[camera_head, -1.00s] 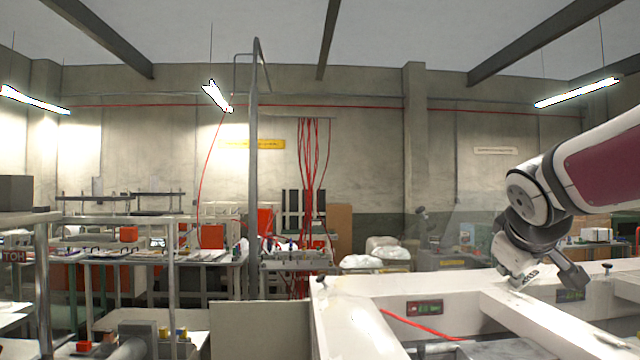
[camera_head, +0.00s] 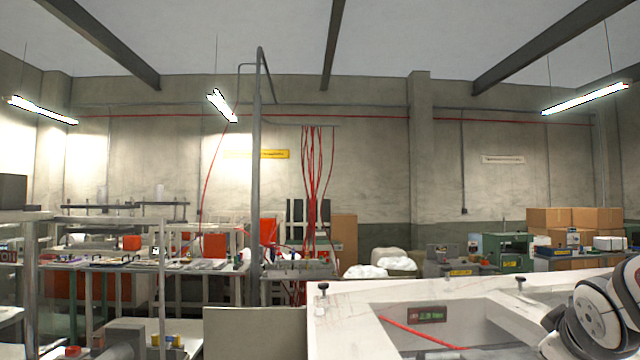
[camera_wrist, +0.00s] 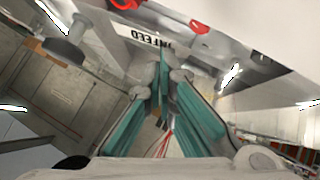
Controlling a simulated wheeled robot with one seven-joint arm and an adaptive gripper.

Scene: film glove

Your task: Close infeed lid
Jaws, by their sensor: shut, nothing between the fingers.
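The white infeed machine (camera_head: 350,300) fills the lower right of the head view, with a recessed opening (camera_head: 450,331) and a small dark display on its inner wall. Faint scratch-like marks cross its top, as if a clear panel lies over it, but I cannot tell the lid's edges or angle for certain. In the wrist view the INFEED label (camera_wrist: 165,38) shows upside down on a white edge. My gripper (camera_wrist: 163,75) is shut and empty, its teal fingers together near that label. In the head view only my arm shows at the lower right; the fingers are out of frame.
Dark knobs (camera_head: 323,287) stand on the machine's top edge; a grey knob (camera_wrist: 65,50) hangs close by in the wrist view. A red cable (camera_head: 415,331) crosses the opening. A grey panel (camera_head: 250,333) stands left. Cardboard boxes (camera_head: 575,218) are well behind.

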